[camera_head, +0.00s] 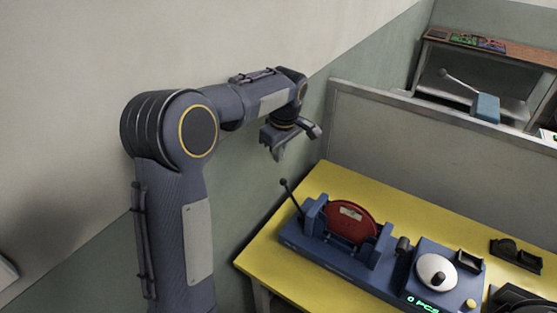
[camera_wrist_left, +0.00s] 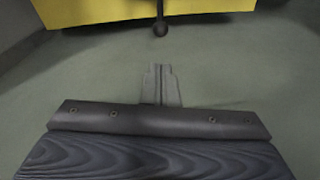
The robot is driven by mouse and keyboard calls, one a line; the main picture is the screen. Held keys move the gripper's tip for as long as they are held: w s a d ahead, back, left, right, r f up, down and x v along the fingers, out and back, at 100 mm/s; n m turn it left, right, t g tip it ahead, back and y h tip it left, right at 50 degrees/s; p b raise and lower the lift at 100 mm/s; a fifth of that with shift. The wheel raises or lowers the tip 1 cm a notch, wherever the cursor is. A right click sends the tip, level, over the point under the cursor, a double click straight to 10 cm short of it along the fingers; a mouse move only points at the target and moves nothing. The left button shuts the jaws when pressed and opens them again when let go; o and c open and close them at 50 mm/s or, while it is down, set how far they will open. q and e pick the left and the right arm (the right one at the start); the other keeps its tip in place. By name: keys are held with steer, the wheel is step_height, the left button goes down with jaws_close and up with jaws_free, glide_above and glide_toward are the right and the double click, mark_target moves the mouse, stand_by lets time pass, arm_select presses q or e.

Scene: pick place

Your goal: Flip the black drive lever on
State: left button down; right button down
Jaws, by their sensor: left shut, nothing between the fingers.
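The black drive lever (camera_head: 291,195) stands at the left end of a blue machine (camera_head: 330,254) on the yellow table. It is a thin rod with a round knob, tilted to the left in the head view. In the left wrist view the lever's knob (camera_wrist_left: 160,29) shows at the top middle, in front of the table edge. My left gripper (camera_head: 278,154) is shut and empty, above and to the left of the lever and apart from it. Its closed fingers (camera_wrist_left: 161,84) point toward the knob in the left wrist view. My right gripper is not in view.
The machine carries a red disc (camera_head: 350,222) and a white dial (camera_head: 436,271) with a green display. The yellow table (camera_head: 326,176) has black parts (camera_head: 516,254) at its right. A grey partition (camera_head: 400,140) stands behind it. The space left of the table is clear.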

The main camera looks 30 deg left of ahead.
mark_target(284, 179)
arm_select(q)
step_height(284, 179, down, 9)
steer(key=a+p, duration=0.1)
steer(key=shift+w+r, duration=0.2)
steer(key=shift+w, duration=0.05)
steer(key=shift+r, duration=0.1)
steer(key=shift+d+r+y+b, duration=0.3)
steer(key=shift+d+b, duration=0.05)
steer(key=shift+d, duration=0.2)
steer(key=shift+s+d+r+y+b, duration=0.1)
steer(key=shift+d+r+y+b, duration=0.1)
steer(key=shift+d+y+b, duration=0.3)
steer(key=shift+d+r+y+b, duration=0.2)
steer(key=shift+d+y+b, duration=0.15)
steer(key=shift+d, duration=0.2)
steer(key=d+r+y+b, duration=0.1)
steer(key=d+y+b, duration=0.4)
steer(key=d, duration=0.3)
steer(key=shift+s+r+t+y+b, duration=0.3)
steer(key=shift+r+y+b, duration=0.1)
steer(key=shift+y, duration=0.15)
